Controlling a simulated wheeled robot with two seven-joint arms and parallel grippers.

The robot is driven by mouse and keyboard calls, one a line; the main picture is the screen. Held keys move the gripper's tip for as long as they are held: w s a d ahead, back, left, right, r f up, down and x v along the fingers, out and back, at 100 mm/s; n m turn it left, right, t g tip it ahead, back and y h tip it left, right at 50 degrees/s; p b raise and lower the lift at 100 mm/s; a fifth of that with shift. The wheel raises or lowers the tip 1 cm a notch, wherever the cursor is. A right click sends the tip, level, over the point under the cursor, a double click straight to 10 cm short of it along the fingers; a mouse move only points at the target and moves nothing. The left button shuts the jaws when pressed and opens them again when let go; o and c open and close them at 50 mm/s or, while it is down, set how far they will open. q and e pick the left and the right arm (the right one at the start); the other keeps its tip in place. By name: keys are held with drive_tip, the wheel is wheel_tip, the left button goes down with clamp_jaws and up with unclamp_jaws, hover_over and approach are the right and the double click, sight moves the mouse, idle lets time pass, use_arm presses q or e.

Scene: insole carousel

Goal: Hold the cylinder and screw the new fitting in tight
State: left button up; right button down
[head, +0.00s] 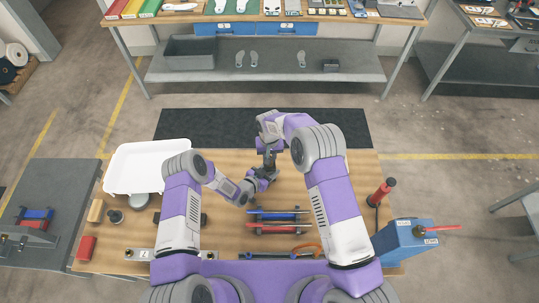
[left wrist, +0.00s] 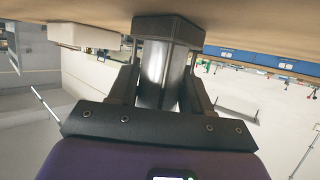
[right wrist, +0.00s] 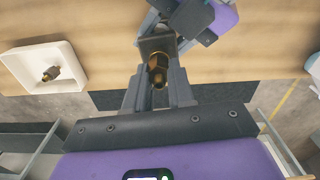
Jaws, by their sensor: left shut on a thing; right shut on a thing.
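A metallic cylinder (left wrist: 160,72) with a dark square end block (left wrist: 168,30) is between the fingers of my left gripper (left wrist: 155,100) in the left wrist view. My left gripper is shut on it; in the head view this gripper (head: 264,177) is at mid-table. My right gripper (right wrist: 160,88) is shut on a brass fitting (right wrist: 157,70). The fitting is at a dark square end block (right wrist: 150,46) of the cylinder; whether its thread is seated cannot be told. In the head view, my right gripper (head: 269,150) is just above the left one and partly hides the cylinder.
A white tray (head: 130,185) stands at the table's back left; the right wrist view shows another brass fitting (right wrist: 51,73) in it. Red and blue tools (head: 278,228) lie in front of the grippers. A blue box (head: 405,245) is at the right edge.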

drive_tip(key=c, duration=0.9)
unclamp_jaws()
wheel_tip(320, 180, up, 12)
